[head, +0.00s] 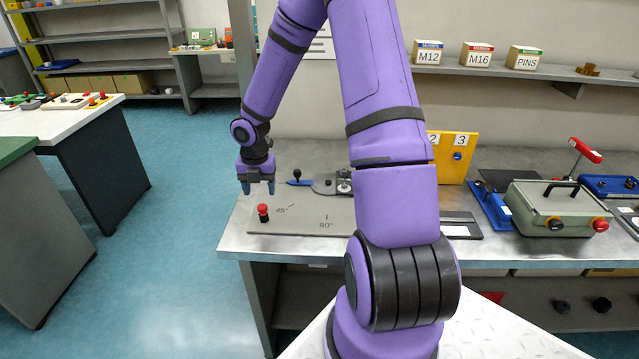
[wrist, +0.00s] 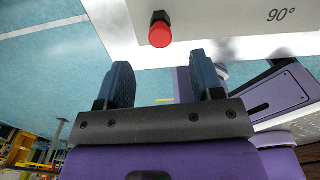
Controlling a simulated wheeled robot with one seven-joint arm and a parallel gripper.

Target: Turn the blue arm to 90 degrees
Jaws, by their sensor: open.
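The blue arm (head: 301,183) lies on a grey plate (head: 300,214) on the bench in the head view. It points left, with a black knob (head: 297,174) standing near its left end. Its right end runs toward a metal fitting (head: 344,183), partly hidden by my purple arm. The plate carries "45°" and "90°" marks; the blue arm is at neither. My gripper (head: 258,188) points down with its fingers apart, left of the knob and not touching it. In the wrist view my gripper (wrist: 163,82) is empty, and I cannot make out the blue arm there.
A red knob (head: 263,212) stands on the plate's left part, near my gripper; it also shows in the wrist view (wrist: 160,32). An orange numbered panel (head: 457,155) and a grey-green box (head: 556,210) stand to the right. Floor is open left of the bench.

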